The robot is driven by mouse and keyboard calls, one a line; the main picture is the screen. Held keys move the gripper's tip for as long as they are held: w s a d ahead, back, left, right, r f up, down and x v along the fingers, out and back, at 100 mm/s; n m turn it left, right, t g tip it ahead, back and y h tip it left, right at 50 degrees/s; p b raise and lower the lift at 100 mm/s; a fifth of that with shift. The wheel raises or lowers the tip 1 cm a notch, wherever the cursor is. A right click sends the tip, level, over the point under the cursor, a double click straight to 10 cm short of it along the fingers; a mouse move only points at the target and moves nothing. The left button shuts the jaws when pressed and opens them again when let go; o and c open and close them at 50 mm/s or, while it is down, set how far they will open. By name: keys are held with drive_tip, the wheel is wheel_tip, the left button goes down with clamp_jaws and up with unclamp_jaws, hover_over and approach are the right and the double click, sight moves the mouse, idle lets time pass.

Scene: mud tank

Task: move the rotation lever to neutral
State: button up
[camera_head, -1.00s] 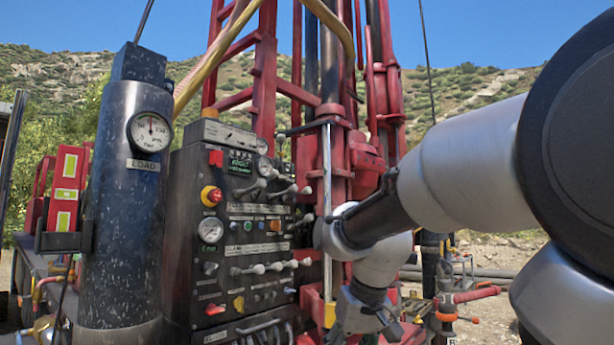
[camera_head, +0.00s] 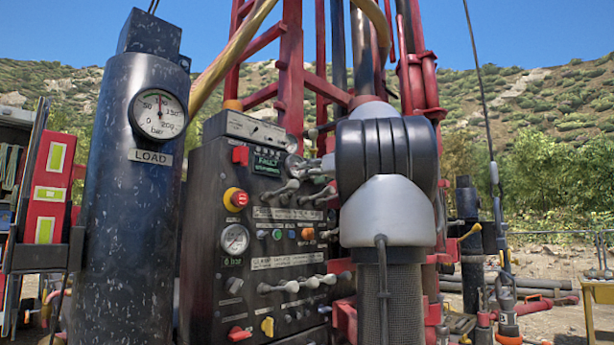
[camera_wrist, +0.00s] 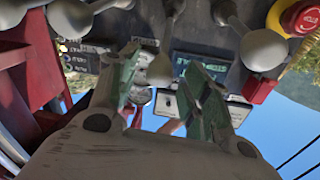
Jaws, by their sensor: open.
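Several levers with pale round knobs stick out of the dark control panel (camera_head: 215,290). In the head view an upper group (camera_head: 291,186) sits below the display, and a lower row (camera_head: 292,286) sits further down. I cannot read which one is the rotation lever. In the wrist view my gripper (camera_wrist: 162,58) is open, its two greenish fingers pointing at the panel. One lever knob (camera_wrist: 160,70) shows between the fingers; I cannot tell whether they touch it. Another knob (camera_wrist: 264,49) is apart, to the right. The head view hides my gripper behind my arm.
A red emergency button (camera_head: 236,199) and a fault display (camera_head: 267,163) are on the panel. The button also shows in the wrist view (camera_wrist: 302,17). A dark cylinder with a load gauge (camera_head: 158,115) stands left of the panel. Red mast beams (camera_head: 290,65) rise behind.

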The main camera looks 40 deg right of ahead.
drive_tip(key=shift+w, duration=1.5)
clamp_jaws()
drive_tip(key=f, duration=0.1)
drive_tip(key=s+f, duration=0.1)
drive_tip(key=f, duration=0.1)
drive_tip(key=s+f, duration=0.1)
drive_tip(key=f, duration=0.1)
drive_tip(key=shift+s+d, duration=0.1)
drive_tip(key=shift+s, duration=0.05)
unclamp_jaws()
